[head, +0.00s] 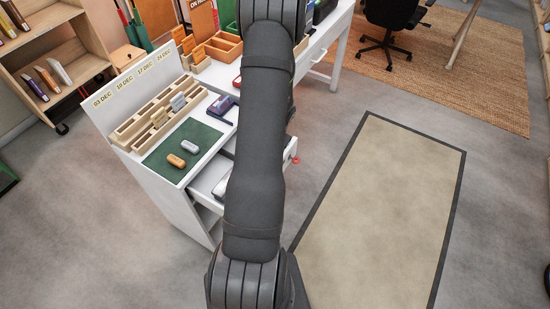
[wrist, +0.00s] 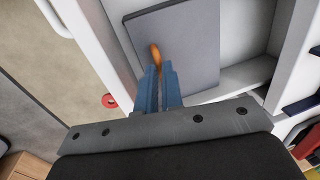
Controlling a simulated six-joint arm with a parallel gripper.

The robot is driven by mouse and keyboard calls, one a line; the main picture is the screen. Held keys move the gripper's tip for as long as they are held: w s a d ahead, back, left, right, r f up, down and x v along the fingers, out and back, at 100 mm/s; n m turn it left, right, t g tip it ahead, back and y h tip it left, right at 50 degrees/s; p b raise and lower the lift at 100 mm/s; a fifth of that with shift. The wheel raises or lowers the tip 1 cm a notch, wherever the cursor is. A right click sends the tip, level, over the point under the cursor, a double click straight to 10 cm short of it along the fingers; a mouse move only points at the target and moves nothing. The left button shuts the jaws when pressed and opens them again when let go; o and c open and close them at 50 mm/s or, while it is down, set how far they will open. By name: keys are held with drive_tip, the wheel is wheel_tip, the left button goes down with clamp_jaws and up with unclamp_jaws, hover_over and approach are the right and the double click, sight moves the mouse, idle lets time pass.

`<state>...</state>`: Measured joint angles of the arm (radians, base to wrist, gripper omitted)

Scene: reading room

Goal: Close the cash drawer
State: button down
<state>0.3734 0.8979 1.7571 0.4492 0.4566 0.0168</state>
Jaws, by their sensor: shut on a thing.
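The cash drawer (head: 208,177) stands open from the white cabinet (head: 159,192) in the head view, partly hidden by my arm. The wrist view shows its white front wall (wrist: 108,50), with a pale handle (wrist: 55,18) and a red ring (wrist: 109,100) on the outer side. A grey flat panel (wrist: 185,42) lies inside. My gripper (wrist: 158,70) is over the drawer, its blue fingers shut on a small orange piece (wrist: 155,52) above the grey panel. My arm hides the gripper in the head view.
A green mat (head: 182,148) with an orange and a grey block lies on the cabinet top, beside a wooden slotted rack (head: 150,112). A white desk (head: 325,40) stands behind. The beige floor mat (head: 375,220) at right is clear.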

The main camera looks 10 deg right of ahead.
drive_tip(key=w+d+r, duration=0.1)
drive_tip(key=d+r, duration=0.3)
drive_tip(key=m+y, duration=0.4)
hover_over(296, 161)
drive_tip(key=shift+d+f, duration=0.15)
drive_tip(key=shift+f, duration=0.55)
drive_tip(key=s+d+f+m+t+y, duration=0.7)
drive_tip(key=s+d+m+t, duration=0.35)
drive_tip(key=m, duration=0.35)
drive_tip(key=shift+t, duration=0.35)
drive_tip(key=x, duration=1.5)
drive_tip(key=shift+r, duration=0.25)
drive_tip(key=shift+a, duration=0.1)
drive_tip(key=x, duration=2)
drive_tip(key=shift+w+a+f, duration=0.15)
drive_tip(key=shift+w+a, duration=0.6)
drive_tip(key=shift+w, duration=0.05)
